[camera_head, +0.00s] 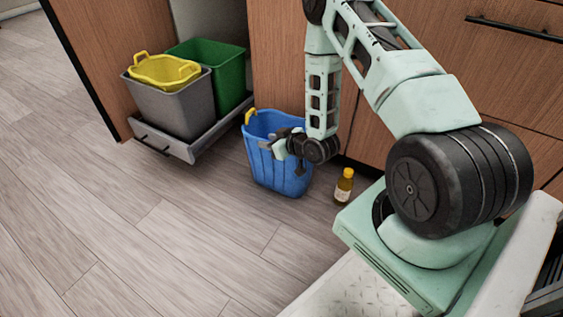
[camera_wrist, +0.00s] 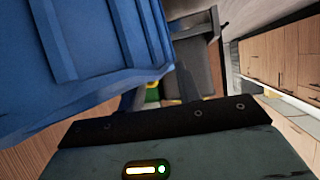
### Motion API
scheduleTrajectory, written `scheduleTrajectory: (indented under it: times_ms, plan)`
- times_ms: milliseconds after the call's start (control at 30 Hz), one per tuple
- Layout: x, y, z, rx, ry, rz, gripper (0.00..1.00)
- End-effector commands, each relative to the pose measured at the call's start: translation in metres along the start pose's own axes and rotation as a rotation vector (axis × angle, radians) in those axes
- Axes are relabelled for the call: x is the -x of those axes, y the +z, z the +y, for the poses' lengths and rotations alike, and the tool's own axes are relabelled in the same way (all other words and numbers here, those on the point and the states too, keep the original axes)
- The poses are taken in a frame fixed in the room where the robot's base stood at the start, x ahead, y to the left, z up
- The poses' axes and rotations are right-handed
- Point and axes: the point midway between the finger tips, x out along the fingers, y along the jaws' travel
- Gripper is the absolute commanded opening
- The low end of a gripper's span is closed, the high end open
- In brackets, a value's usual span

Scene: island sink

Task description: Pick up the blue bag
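The blue bag (camera_head: 275,172) stands upright on the floor in front of the cabinets, open at the top, with a yellow handle (camera_head: 250,117) at its left rim. My gripper (camera_head: 268,140) is at the bag's upper front side, overlapping the rim in the head view. In the wrist view the blue bag (camera_wrist: 70,60) fills the upper left, very close to my gripper (camera_wrist: 160,88). The fingers look apart, with a gap between them. Whether they touch the bag is unclear.
A pulled-out drawer (camera_head: 165,148) holds a grey bin (camera_head: 175,108) with a yellow bag (camera_head: 165,72) in it, and a green bin (camera_head: 228,75). A small yellow-capped bottle (camera_head: 344,187) stands right of the blue bag. The floor in front is clear.

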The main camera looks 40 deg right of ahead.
Motion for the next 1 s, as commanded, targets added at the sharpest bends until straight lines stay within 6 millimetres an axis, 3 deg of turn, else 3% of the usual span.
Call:
scheduleTrajectory:
  times_ms: [233,367,767,1000]
  plan:
    - [-0.002,-0.001,0.000,0.000,0.000,-0.001,0.34]
    - [-0.002,-0.001,0.000,0.000,0.000,-0.001,0.00]
    - [-0.001,-0.001,0.000,-0.001,-0.001,-0.001,0.00]
    - [0.013,-0.030,0.000,0.001,-0.001,0.000,0.00]
